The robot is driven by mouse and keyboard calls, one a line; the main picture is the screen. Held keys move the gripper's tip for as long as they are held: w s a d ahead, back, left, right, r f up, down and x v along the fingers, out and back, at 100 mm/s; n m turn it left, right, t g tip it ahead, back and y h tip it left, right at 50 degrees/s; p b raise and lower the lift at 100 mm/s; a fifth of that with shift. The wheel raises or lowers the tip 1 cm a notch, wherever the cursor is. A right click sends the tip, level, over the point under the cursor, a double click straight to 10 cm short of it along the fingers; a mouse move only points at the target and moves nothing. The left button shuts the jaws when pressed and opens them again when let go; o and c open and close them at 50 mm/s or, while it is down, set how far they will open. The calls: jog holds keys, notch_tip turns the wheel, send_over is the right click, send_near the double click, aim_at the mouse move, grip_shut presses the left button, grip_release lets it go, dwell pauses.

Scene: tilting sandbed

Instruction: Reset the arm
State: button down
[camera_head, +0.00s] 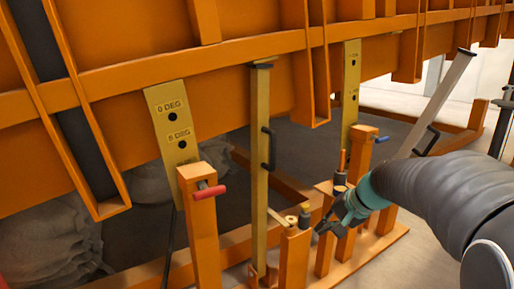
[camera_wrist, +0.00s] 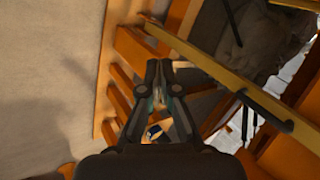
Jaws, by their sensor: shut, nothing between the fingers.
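My gripper (camera_head: 322,226) is at the end of my grey-sleeved arm, which reaches in from the right in the head view. It is beside the short orange posts at the lower middle and appears empty. In the wrist view my gripper (camera_wrist: 165,70) shows from behind, its two dark fingers close together and pointing over the orange frame. I cannot tell whether the fingertips touch a post.
Orange posts (camera_head: 294,258) with small knobs stand near my gripper. A post with a red handle (camera_head: 208,192) stands left. The orange sandbed (camera_head: 240,65) fills the top. Bare floor (camera_wrist: 60,80) lies left in the wrist view.

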jog(key=s+a+f+n+h, duration=0.1)
jog(key=s+n+h, duration=0.4)
jog(key=s, duration=2)
jog(key=shift+s+a+n+t, duration=0.25)
jog(key=shift+s+n+t, duration=0.05)
jog(key=shift+n, duration=0.5)
